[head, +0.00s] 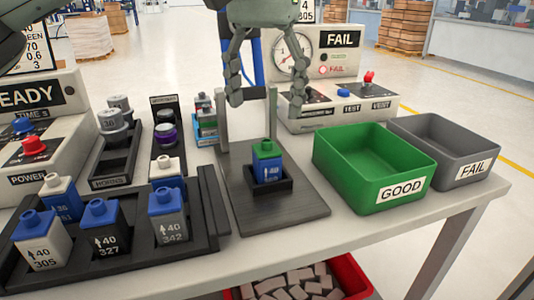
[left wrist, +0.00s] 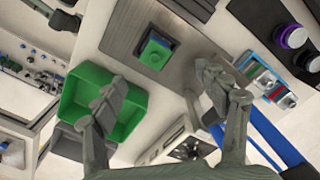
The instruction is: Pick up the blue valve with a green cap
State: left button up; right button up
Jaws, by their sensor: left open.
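The blue valve with a green cap (head: 267,162) stands upright in a small black holder on a dark grey fixture plate (head: 245,210) in the head view. In the left wrist view the valve (left wrist: 155,52) is seen from above, its green cap toward the camera. My left gripper (head: 268,98) is open and empty, above and behind the valve, its fingers pointing down. In the left wrist view its two fingers (left wrist: 168,100) are spread wide, with the valve beyond them and apart from both. My right gripper is not visible.
A green GOOD bin (head: 330,165) and a grey FAIL bin (head: 470,145) stand to the right. A black rack (head: 190,247) with several blue-capped valves is at left. A gauge tester reading FAIL (head: 345,108) is behind. Two fixture posts (head: 222,122) rise behind the valve.

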aim_at(267, 140)
pick_arm(q)
jog(key=f, duration=0.7)
jog(key=shift+s+d, duration=0.2)
jog(key=shift+s, duration=0.2)
jog(key=shift+c, duration=0.4)
jog(key=c, duration=1.2)
